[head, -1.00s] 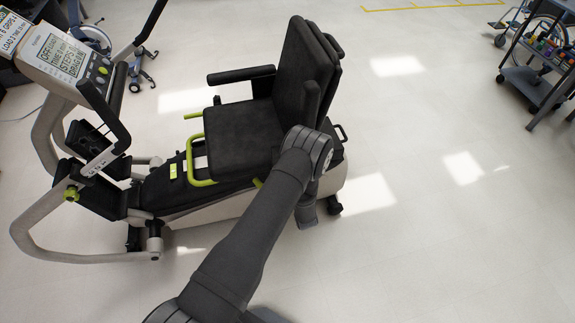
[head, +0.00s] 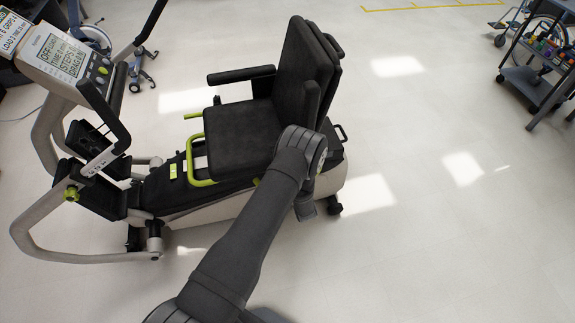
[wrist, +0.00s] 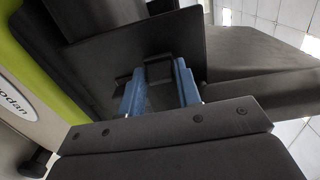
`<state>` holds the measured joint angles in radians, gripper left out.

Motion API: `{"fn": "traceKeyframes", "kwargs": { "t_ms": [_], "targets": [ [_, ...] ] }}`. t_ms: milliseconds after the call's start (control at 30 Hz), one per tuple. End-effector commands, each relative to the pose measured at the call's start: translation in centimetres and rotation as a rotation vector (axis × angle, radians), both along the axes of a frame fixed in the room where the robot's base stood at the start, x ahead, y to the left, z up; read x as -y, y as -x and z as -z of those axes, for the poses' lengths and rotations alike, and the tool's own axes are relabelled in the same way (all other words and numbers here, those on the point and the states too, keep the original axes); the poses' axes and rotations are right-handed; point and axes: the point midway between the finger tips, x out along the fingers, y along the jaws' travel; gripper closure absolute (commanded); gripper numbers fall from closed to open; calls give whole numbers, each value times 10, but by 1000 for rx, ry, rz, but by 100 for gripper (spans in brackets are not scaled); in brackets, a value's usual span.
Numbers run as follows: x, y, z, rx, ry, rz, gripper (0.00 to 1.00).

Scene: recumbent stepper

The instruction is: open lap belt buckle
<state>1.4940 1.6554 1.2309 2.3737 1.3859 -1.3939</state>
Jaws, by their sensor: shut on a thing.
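The recumbent stepper's black seat (head: 240,138) is in the middle of the head view, with my arm reaching up to its near side. My gripper (wrist: 155,80) shows in the wrist view with two blue fingers pointing up toward the dark seat parts. A small dark rectangular frame (wrist: 158,62), which looks like the lap belt buckle, is between the fingertips. The fingers are shut on it. Its button and latch cannot be made out. In the head view my wrist and arm hide the buckle and the fingertips.
The seat's armrest (head: 241,75) and the lime green bar (head: 188,160) stand near the seat. The stepper's console (head: 68,55) and handles are at the left. A tool cart (head: 540,75) is far right.

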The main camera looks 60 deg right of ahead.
Motion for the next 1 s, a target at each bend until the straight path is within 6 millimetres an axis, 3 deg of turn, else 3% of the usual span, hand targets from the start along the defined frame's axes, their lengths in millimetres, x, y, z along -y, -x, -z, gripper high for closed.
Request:
{"fn": "traceKeyframes", "kwargs": {
  "t_ms": [400,833,867,933,1000],
  "targets": [
    [7,10,-1,1,5,-224,92],
    [7,11,-1,-1,2,-251,92],
    [7,11,-1,-1,2,-251,64],
    [7,11,-1,-1,2,-251,51],
    [7,11,-1,-1,1,-250,51]
  ]
}}
